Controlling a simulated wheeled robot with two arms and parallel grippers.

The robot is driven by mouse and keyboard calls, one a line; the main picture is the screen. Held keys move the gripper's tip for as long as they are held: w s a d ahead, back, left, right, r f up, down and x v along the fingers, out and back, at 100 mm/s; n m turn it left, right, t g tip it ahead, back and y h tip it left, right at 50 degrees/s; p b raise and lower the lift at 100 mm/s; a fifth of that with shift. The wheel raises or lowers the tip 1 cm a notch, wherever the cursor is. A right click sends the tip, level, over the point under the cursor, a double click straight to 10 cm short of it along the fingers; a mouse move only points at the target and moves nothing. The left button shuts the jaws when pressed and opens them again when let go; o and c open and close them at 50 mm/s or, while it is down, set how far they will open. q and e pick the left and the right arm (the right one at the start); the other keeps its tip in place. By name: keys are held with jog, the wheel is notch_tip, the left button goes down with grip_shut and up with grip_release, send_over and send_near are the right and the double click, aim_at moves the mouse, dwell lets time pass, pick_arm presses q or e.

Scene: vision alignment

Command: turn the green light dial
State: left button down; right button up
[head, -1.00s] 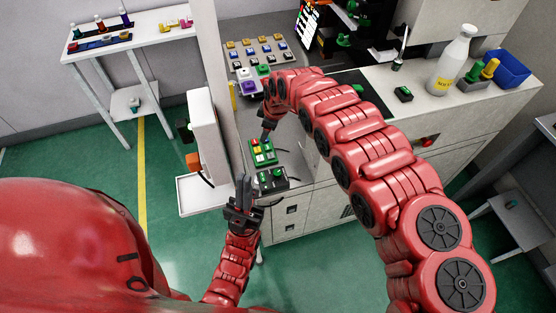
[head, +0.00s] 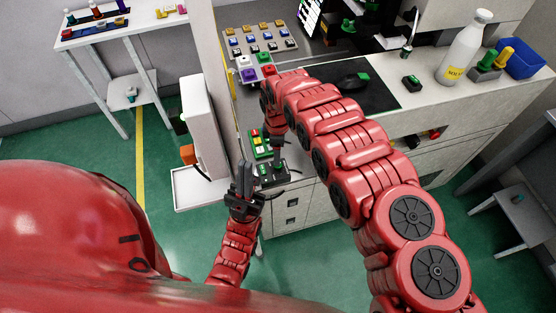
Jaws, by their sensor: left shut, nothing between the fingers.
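A small black control box (head: 266,174) with a green dial (head: 282,168) sits near the front edge of the bench. A green panel (head: 258,144) with red, yellow and pale buttons lies just behind it. My left gripper (head: 244,172) points up in front and to the left of the black box, shut and empty, apart from the dial. My right arm reaches over from the right, and its gripper (head: 277,146) points down above the black box. It hides part of the box and panel. Whether its fingers are open or touch the dial cannot be told.
Coloured button blocks (head: 262,40) stand behind on the bench. A black mat (head: 366,92), a white bottle (head: 465,48) and a blue bin (head: 521,58) are to the right. A white upright cabinet (head: 201,124) stands left of the panels. Green floor lies clear in front.

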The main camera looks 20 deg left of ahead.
notch_tip(320, 180, down, 5)
jog(key=shift+s+f+b, duration=0.1)
jog(key=shift+b, duration=0.2)
jog(key=shift+f+b, duration=0.35)
jog(key=shift+f, duration=0.35)
grip_shut()
